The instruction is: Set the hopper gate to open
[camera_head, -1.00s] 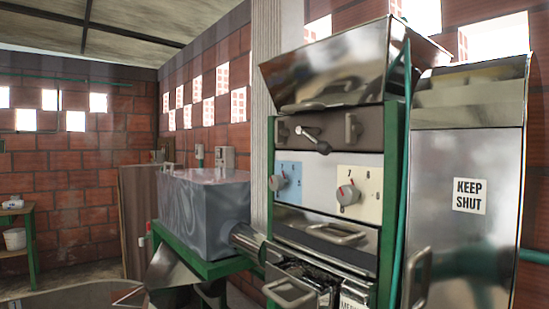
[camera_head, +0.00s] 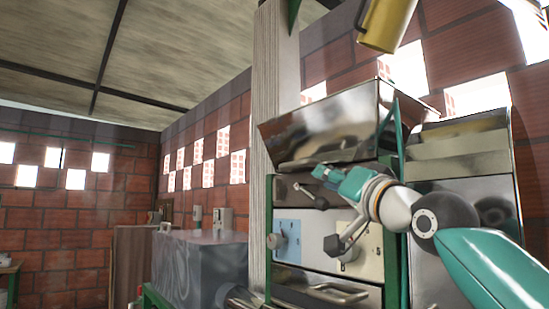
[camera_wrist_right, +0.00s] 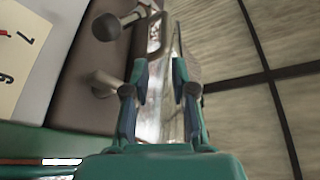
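The steel hopper (camera_head: 322,128) tops the green-framed machine. Under it a brown panel (camera_head: 290,184) carries a metal lever (camera_head: 306,192) with a dark round knob (camera_head: 321,203); I see no label telling which setting it has. My right gripper (camera_head: 318,173) is in front of the panel's upper edge, just above and right of the knob. In the right wrist view my right gripper (camera_wrist_right: 160,68) has its fingers apart with nothing between them. There the knob (camera_wrist_right: 107,27) is ahead, to the upper left of the fingertips, apart from them. My left gripper is out of view.
A fixed handle (camera_wrist_right: 103,83) sticks out of the panel close to the left finger in the right wrist view. Dial plates (camera_head: 287,240) lie below the panel. A steel chute (camera_head: 455,170) stands at right. A yellow cylinder (camera_head: 387,20) hangs above.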

